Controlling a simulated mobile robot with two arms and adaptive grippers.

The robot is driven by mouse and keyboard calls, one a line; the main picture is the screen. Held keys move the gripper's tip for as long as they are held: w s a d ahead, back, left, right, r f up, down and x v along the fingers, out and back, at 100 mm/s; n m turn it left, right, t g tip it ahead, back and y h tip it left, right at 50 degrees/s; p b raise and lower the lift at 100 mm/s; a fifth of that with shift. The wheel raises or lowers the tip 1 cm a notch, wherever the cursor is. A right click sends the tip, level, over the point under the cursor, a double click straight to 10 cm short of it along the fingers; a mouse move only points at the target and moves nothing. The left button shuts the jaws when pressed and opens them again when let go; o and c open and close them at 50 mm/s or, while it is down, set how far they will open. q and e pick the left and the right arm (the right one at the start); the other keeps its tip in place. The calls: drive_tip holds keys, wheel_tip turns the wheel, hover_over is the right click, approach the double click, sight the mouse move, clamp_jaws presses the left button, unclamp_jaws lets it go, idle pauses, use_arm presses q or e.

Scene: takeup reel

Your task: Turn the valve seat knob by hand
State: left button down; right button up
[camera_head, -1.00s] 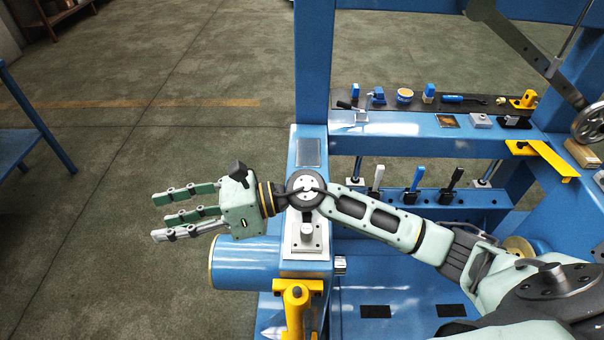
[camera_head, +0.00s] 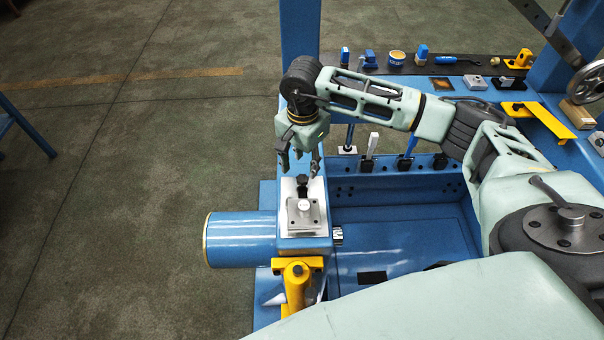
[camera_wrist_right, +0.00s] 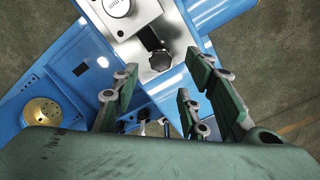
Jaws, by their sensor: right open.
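The valve seat is a silver block (camera_head: 303,217) with a round silver cap on top, mounted on the blue frame. A black knob (camera_head: 301,185) sticks out at its far side. The knob also shows in the right wrist view (camera_wrist_right: 158,58), below the block's plate. My right gripper (camera_head: 300,165) points down just above and behind the knob. Its green fingers are spread open and empty. In the right wrist view the fingers (camera_wrist_right: 160,75) stand on either side of the knob, apart from it. My left gripper is out of view.
A blue cylinder (camera_head: 240,240) and a yellow bracket (camera_head: 297,285) sit near the block. A shelf (camera_head: 435,65) with small tools and parts runs behind, with several upright levers below it. A handwheel (camera_head: 590,85) is at the far right. Open floor lies left.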

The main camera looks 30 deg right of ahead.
sight(302, 179)
wheel_tip(302, 179, down, 6)
drive_tip(key=shift+r+b, duration=0.2)
drive_tip(key=shift+b, duration=0.9)
drive_tip(key=shift+f+b, duration=0.3)
drive_tip(key=shift+b, duration=0.15)
drive_tip(key=shift+c, duration=0.5)
